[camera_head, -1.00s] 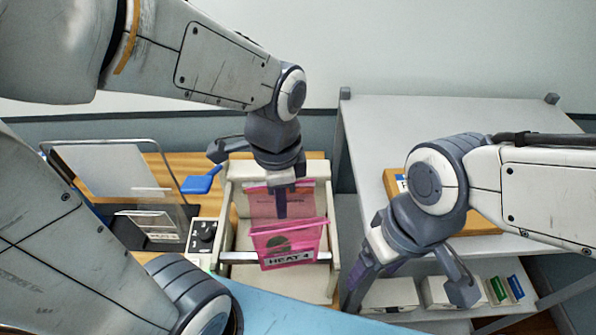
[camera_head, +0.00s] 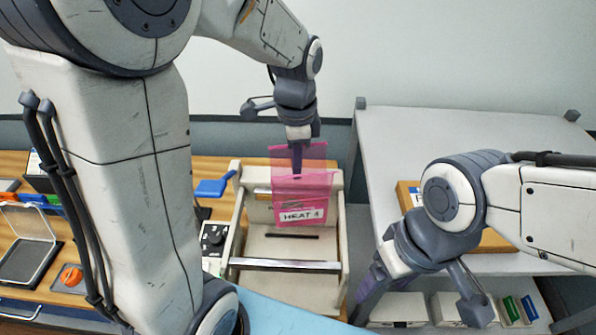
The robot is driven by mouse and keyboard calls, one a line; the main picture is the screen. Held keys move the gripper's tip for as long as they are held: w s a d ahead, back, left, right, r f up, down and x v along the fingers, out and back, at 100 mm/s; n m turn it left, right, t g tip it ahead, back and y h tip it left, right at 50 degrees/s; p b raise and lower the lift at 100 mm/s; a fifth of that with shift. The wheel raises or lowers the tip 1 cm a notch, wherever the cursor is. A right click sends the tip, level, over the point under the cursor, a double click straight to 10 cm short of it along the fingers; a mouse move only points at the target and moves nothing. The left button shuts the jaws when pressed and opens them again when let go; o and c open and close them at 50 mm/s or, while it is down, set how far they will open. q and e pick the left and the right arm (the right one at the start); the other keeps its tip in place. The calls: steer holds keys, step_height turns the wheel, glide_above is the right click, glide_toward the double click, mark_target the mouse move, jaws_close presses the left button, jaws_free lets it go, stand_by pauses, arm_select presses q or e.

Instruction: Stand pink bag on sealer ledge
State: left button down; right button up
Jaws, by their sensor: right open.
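The translucent pink bag (camera_head: 316,188) hangs upright over the back part of the cream sealer (camera_head: 237,235), its white HEAT label facing me. My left gripper (camera_head: 298,165) is at the bag's upper edge and appears shut on it; its fingertips are partly hidden. A silver bar (camera_head: 285,266) crosses the front of the sealer, and a dark slot (camera_head: 291,236) lies behind it, just below the bag. I cannot tell whether the bag's bottom touches the sealer. My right gripper (camera_head: 420,292) is open and empty, right of the sealer.
A blue-handled tool (camera_head: 213,187) and a control box (camera_head: 213,240) sit left of the sealer. A grey shelf (camera_head: 470,130) stands at the right, with a wooden board and lower boxes. My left arm covers much of the wooden table's left side.

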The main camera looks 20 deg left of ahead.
arm_select(q)
step_height(320, 180, down, 19)
steer(key=b, duration=1.3)
steer(key=shift+f+b, duration=0.2)
steer(key=shift+b, duration=0.2)
steer(key=shift+f+b, duration=0.35)
steer(key=shift+f, duration=0.2)
steer(key=c, duration=1)
jaws_free()
steer(key=shift+r, duration=0.1)
step_height(320, 180, up, 12)
steer(key=p, duration=1.1)
steer(key=shift+p, duration=0.3)
